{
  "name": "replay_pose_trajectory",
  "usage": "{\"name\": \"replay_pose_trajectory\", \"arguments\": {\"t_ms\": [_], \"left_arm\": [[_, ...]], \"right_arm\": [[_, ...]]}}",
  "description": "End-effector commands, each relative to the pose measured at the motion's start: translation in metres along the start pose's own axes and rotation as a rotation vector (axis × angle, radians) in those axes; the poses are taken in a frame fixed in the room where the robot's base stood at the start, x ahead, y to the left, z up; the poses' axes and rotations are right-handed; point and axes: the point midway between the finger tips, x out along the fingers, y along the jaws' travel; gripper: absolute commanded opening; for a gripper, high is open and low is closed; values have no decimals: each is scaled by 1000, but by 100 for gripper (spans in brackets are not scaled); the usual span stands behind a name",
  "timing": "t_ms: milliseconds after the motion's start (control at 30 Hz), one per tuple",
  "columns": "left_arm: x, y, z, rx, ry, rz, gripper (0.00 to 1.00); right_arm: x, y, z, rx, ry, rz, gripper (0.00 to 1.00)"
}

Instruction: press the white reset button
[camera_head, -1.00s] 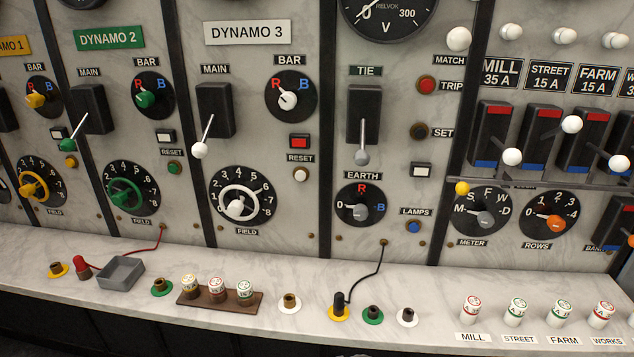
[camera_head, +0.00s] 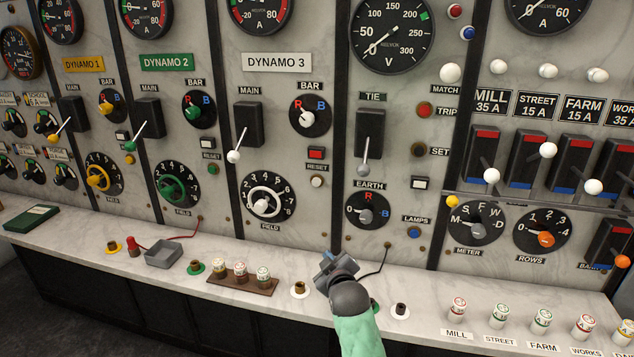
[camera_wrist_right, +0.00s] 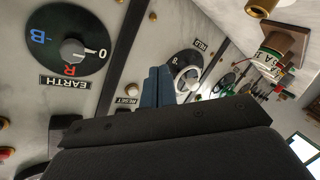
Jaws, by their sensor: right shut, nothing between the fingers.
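The white reset button (camera_head: 317,181) is a small round knob on the Dynamo 3 panel, just below its RESET label (camera_head: 316,169) and a red square lamp (camera_head: 316,154). In the right wrist view the button (camera_wrist_right: 131,89) shows small beside the RESET label, left of my fingers. My right gripper (camera_head: 328,261) is low in front of the panel, over the marble ledge and below the button, clearly apart from it. Its blue-grey fingers (camera_wrist_right: 158,86) are shut with nothing between them. My left gripper is not in view.
The Dynamo 3 field dial (camera_head: 266,199) is left of the button and the earth switch (camera_head: 367,210) is right of it. The ledge (camera_head: 440,299) holds sockets, a grey tray (camera_head: 170,253) and a fuse rack (camera_head: 243,284). My gripper hides part of the ledge.

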Motion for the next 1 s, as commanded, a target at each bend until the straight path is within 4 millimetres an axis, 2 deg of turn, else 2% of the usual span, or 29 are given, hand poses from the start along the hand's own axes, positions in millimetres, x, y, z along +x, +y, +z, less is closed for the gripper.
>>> {"name": "replay_pose_trajectory", "arguments": {"t_ms": [200,500,767,1000], "left_arm": [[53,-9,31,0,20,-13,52],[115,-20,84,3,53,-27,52],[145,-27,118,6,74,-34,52],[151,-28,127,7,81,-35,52]], "right_arm": [[26,24,-42,-275,164,167,0],[44,45,-97,-653,343,445,0],[44,51,-127,-864,423,636,0],[43,51,-134,-917,440,688,0]]}}
